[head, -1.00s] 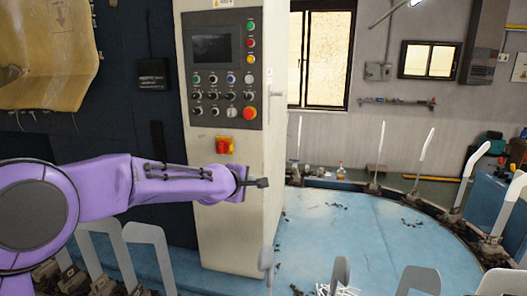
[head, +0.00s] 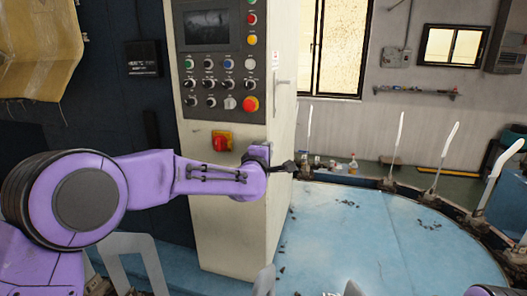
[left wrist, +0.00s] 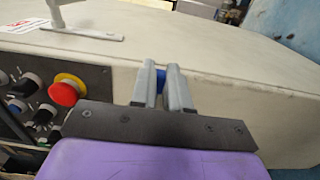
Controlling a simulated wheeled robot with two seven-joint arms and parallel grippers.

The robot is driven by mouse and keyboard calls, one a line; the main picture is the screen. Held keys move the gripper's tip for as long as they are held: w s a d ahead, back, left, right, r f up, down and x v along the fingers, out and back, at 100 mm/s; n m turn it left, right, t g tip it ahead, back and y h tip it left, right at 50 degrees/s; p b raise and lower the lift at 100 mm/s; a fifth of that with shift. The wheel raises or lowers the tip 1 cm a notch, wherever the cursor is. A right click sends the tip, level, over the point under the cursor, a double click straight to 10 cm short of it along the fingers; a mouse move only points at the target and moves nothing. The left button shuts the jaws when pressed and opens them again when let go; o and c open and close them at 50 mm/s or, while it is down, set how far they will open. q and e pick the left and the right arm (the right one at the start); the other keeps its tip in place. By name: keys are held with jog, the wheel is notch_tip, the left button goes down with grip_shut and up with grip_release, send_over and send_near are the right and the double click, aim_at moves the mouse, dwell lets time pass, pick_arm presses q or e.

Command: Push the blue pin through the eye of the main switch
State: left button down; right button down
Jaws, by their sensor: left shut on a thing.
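The main switch (head: 221,140) is a red knob on a yellow plate, low on the front of the cream cabinet. Its eye is too small to make out. My left gripper (head: 290,165) is right of the switch, in front of the cabinet's right side in the head view. In the left wrist view my left gripper (left wrist: 160,76) has its two grey fingers shut on the blue pin (left wrist: 161,82), with only a little blue showing between them. The pin cannot be made out in the head view. My right gripper is not in view.
The control panel (head: 222,60) with several buttons and a red emergency stop (head: 250,103) is above the switch. A door handle (head: 284,82) sticks out on the cabinet's side. A round blue table (head: 370,235) with several upright grey boards lies to the right.

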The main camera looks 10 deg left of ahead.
pick_arm(q)
jog(key=a, duration=0.2)
jog(key=a+b, duration=0.1)
jog(key=a, duration=0.1)
jog(key=w+a, duration=0.1)
jog(key=a, duration=0.1)
jog(key=shift+f+b, duration=0.2)
jog(key=shift+b, duration=0.1)
jog(key=shift+s+r, duration=0.1)
jog(key=shift+s, duration=0.1)
dwell(1.0)
jog(key=shift+w+a+b, duration=0.1)
jog(key=shift+a+b, duration=0.2)
jog(key=shift+a, duration=1.3)
jog(key=c, duration=1)
grip_release()
jog(key=shift+c, duration=0.2)
